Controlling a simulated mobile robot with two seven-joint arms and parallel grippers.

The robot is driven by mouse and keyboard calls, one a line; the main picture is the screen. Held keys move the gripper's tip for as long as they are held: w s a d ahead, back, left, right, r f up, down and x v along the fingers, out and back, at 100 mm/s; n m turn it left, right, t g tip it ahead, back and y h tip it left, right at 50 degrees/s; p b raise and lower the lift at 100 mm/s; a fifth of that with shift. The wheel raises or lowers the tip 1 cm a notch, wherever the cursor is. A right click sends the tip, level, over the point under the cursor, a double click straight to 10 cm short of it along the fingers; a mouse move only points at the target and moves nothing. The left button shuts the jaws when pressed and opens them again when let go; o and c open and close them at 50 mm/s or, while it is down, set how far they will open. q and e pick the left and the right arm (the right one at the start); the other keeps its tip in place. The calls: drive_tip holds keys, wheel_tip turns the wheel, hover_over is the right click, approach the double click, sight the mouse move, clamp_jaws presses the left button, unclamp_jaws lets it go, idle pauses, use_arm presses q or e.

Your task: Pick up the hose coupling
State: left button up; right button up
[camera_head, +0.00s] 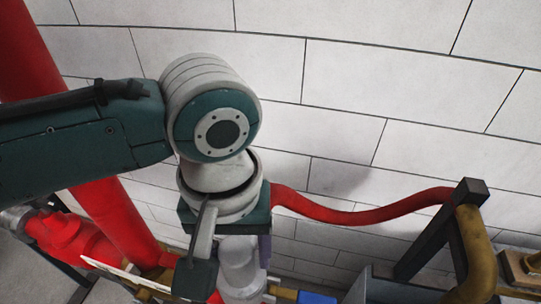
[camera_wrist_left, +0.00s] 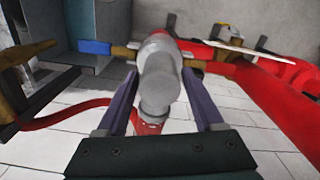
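The hose coupling (camera_wrist_left: 159,85) is a grey cylinder. In the left wrist view it lies between the two purple fingers of my left gripper (camera_wrist_left: 159,78). Floor shows in gaps beside its near end; contact at the fingertips is unclear. A red hose (camera_wrist_left: 75,116) leads to a red part at the coupling's lower end. In the head view the coupling (camera_head: 241,268) is partly covered by my left gripper (camera_head: 245,255), which reaches down over it. The hose (camera_head: 350,214) runs off to the right. My right gripper is not in view.
At the right, the hose reaches a dark post beside a yellow-brown pipe (camera_head: 473,245). A blue part (camera_head: 317,297) shows at the bottom. A pale tiled surface (camera_head: 340,130) lies behind.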

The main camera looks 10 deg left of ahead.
use_arm(q)
clamp_jaws()
idle(0.3)
drive_tip(key=shift+r, duration=0.15)
idle(0.3)
wheel_tip(320, 180, up, 10)
drive_tip(key=shift+f+b, duration=0.2)
drive_tip(key=shift+b, duration=0.25)
drive_tip(key=shift+r+p, duration=0.45)
drive_tip(key=shift+r, duration=0.1)
wheel_tip(320, 180, up, 5)
drive_tip(key=p, duration=0.7)
drive_tip(key=shift+p, duration=0.35)
drive_tip(key=shift+d, duration=0.15)
